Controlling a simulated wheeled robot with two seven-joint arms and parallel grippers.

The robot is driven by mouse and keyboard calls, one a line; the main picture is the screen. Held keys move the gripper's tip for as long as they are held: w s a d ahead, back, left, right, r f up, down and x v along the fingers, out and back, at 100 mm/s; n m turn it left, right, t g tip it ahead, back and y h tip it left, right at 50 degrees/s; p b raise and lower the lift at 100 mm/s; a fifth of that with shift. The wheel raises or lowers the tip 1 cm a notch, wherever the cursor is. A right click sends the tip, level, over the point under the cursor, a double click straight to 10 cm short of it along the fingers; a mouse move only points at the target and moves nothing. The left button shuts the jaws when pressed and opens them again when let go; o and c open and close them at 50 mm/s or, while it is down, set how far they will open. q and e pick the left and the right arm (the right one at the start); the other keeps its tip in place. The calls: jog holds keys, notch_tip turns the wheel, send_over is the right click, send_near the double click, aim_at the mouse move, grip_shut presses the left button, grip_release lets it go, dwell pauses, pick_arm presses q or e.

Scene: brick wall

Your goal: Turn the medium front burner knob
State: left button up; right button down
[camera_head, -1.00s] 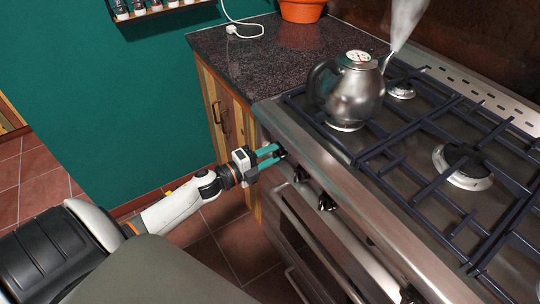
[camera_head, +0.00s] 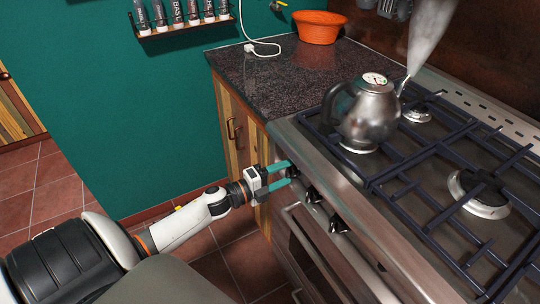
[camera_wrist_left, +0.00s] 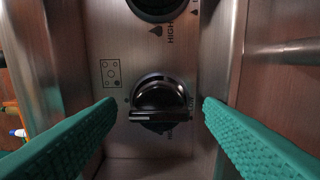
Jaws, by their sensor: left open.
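My left gripper (camera_head: 288,174) is at the leftmost visible black knob (camera_head: 293,172) on the stove's front panel. In the left wrist view the teal fingers of the left gripper (camera_wrist_left: 160,104) are open on either side of the knob (camera_wrist_left: 160,96), with a visible gap on both sides. The knob's pointer bar lies roughly horizontal. Another knob (camera_wrist_left: 157,6) shows at the top edge. Two more knobs, one nearer (camera_head: 313,194) and one beyond it (camera_head: 338,223), follow along the panel. My right gripper is out of view.
A steaming metal kettle (camera_head: 371,112) stands on the stove's left burner. A bare burner (camera_head: 480,194) lies to its right under dark grates. An oven handle (camera_head: 322,245) runs below the knobs. A dark counter (camera_head: 275,80) with an orange bowl (camera_head: 319,28) adjoins the stove.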

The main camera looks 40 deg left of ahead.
pick_arm(q)
jog(key=v, duration=1.1)
jog(key=shift+s+b, duration=0.3)
jog(key=shift+b, duration=0.15)
jog(key=shift+a, duration=0.1)
jog(key=s+a+f+n+g+y+p, duration=0.1)
jog(key=s+f+n+g+y, duration=0.2)
jog(key=f, duration=0.6)
jog(key=s+f+n+g+y+p, duration=0.1)
jog(key=s+f+n+y, duration=0.15)
jog(key=f+n, duration=0.5)
jog(key=s+a+f+n+g+y+p, duration=0.1)
jog(key=s+f+n+g+y, duration=0.15)
jog(key=f, duration=0.75)
jog(key=s+d+f+n+g, duration=0.2)
jog(key=s+d+f, duration=0.3)
jog(key=s, duration=0.3)
jog(key=s+d+f+n+g+p, duration=0.1)
jog(key=s+d+f+g, duration=0.3)
jog(key=s, duration=0.4)
jog(key=s+d+f+n+g+h+p, duration=0.1)
jog(key=s+d+f+n+g, duration=0.2)
jog(key=s+d+f, duration=0.3)
jog(key=s+f+n, duration=0.1)
jog(key=s, duration=0.1)
jog(key=shift+s+d+f, duration=0.25)
jog(key=shift+s, duration=0.05)
